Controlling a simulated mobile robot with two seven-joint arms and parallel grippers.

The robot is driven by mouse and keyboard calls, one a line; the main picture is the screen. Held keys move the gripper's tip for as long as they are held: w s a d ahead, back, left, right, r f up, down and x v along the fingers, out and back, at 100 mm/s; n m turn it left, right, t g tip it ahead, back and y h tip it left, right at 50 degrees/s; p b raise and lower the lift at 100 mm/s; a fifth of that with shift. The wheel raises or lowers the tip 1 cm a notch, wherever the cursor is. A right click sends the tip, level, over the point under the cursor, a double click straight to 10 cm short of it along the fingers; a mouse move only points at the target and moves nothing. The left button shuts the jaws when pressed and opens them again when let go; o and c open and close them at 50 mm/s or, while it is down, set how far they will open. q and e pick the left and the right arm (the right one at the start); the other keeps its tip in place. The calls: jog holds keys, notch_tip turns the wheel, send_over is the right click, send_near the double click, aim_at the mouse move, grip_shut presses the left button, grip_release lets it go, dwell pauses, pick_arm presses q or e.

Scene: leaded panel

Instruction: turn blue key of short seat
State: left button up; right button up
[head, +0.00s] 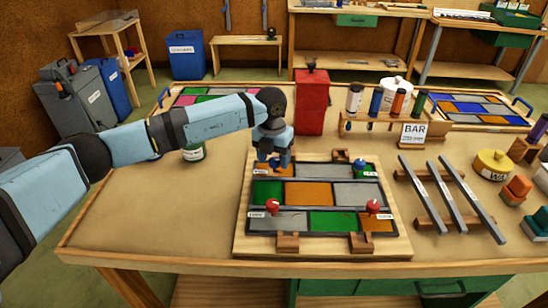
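The leaded panel (309,194) lies on a wooden board with green, orange and grey panes. A blue key (360,163) stands at the panel's upper right. Red keys stand at the lower left (272,205) and lower right (373,206). My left gripper (274,163) points down at the panel's upper left corner, beside a small label. The gripper hides what is under it, and I cannot tell whether its fingers are closed on a key there. The seat labels are too small to read surely. My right gripper is not in view.
A red canister (312,100) stands close behind the panel. A rack of bottles (385,122) and a BAR sign (413,134) stand behind to the right. Metal bars (446,196) on wooden rests lie right of the panel, near a yellow tin (492,165). The table's left front (170,220) is clear.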

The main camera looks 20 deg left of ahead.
aim_at(271, 159)
pick_arm(q)
jog(key=shift+r, duration=0.1)
notch_tip(271, 159, up, 14)
jog(key=shift+a+f, duration=0.2)
jog(key=shift+a, duration=0.15)
dwell(0.4)
